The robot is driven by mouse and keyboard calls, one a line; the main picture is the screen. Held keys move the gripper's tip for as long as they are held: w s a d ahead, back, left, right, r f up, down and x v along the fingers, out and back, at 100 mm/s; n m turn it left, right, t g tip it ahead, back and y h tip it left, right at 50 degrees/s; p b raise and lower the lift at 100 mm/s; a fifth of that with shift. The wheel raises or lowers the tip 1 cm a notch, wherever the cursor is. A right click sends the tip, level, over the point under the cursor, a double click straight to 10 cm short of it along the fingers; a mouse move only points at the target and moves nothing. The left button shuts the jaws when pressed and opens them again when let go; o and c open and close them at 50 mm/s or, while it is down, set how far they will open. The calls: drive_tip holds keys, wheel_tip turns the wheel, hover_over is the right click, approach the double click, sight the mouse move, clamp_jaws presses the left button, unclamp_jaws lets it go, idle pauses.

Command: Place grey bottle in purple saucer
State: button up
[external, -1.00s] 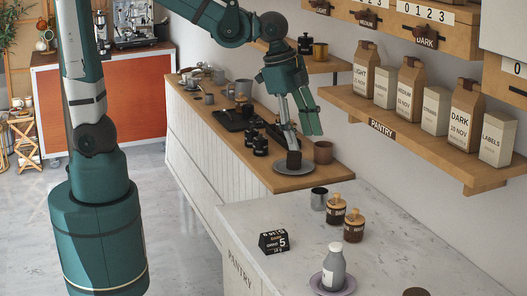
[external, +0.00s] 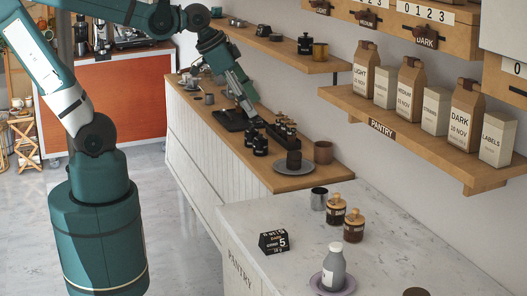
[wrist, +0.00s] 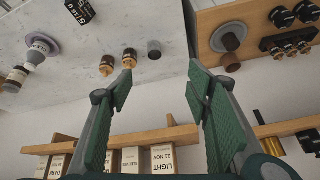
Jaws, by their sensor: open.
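The grey bottle (external: 334,268) has a pale cap and stands upright on the purple saucer (external: 325,285) at the front of the marble counter. In the wrist view the bottle (wrist: 37,52) and the saucer (wrist: 52,46) show at the upper left. My gripper (external: 252,107) is over the wooden counter further back, well away from both. In the wrist view its two fingers (wrist: 156,88) are spread apart with nothing between them.
A black item (external: 293,160) rests on a grey plate (external: 283,168) at the near end of the wooden counter. Two brown jars (external: 345,222), a metal cup (external: 319,198) and a black block sign (external: 273,242) stand on the marble. The pantry shelf (external: 390,135) juts from the wall.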

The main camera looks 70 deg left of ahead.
drive_tip(key=s+a+n+t, duration=0.1)
drive_tip(key=s+a+n, duration=0.2)
drive_tip(key=a, duration=0.3)
drive_tip(key=shift+s+f+n+y, duration=0.3)
drive_tip(key=shift+s+y, duration=0.1)
drive_tip(key=shift+s, duration=0.4)
drive_tip(key=shift+a+f, duration=0.1)
drive_tip(key=shift+f, duration=0.1)
